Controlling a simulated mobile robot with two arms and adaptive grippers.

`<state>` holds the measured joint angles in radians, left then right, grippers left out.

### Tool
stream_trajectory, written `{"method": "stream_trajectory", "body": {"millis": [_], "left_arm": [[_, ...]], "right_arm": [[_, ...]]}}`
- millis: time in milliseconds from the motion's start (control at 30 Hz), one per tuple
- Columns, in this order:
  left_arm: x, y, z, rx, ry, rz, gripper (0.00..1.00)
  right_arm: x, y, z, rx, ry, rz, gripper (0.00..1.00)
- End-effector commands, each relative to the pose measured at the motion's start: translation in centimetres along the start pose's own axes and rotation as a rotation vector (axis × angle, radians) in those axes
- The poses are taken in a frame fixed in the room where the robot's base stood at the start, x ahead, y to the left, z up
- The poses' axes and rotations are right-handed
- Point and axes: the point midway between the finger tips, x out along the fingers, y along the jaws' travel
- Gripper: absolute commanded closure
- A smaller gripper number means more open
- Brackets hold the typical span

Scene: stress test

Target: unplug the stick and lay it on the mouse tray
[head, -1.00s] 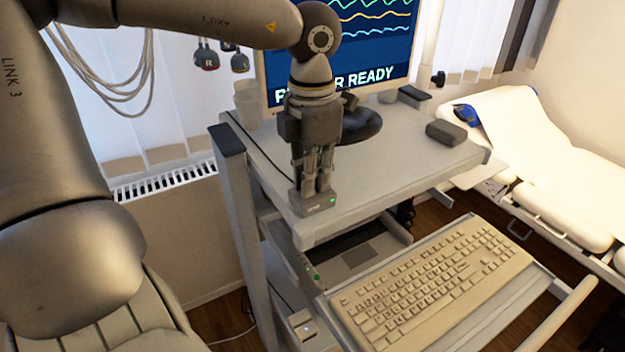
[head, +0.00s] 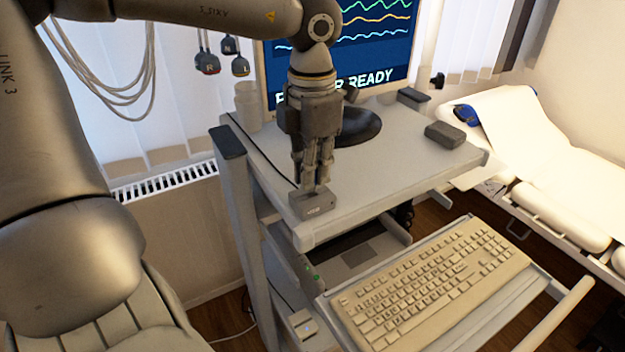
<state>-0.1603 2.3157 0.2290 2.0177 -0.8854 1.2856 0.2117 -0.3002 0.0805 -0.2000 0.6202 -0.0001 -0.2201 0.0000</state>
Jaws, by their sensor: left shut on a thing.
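A small grey USB box (head: 313,203) sits at the front left corner of the cart top, with no green light showing on it. My left gripper (head: 316,183) points down just above the box, its fingers shut on the stick. The stick is almost wholly hidden between the fingertips, and I cannot tell if it touches the box. I cannot make out the mouse tray for sure; a narrow ledge (head: 436,200) sticks out at the cart's right side. My right gripper is not in view.
A monitor (head: 372,40) on a dark round foot stands behind the gripper. A grey block (head: 445,135) lies on the cart top (head: 400,150), which is clear between. A keyboard (head: 435,285) lies on the pulled-out tray below. An exam couch (head: 550,150) is at the right.

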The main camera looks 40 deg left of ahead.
Motion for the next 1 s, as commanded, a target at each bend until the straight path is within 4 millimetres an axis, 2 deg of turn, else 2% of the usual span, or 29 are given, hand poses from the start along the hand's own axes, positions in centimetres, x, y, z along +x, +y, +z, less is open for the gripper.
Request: {"method": "stream_trajectory", "body": {"millis": [1000], "left_arm": [[-3.9, 0.0, 0.0, 0.000, 0.000, 0.000, 1.00]], "right_arm": [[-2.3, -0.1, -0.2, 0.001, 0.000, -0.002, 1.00]]}}
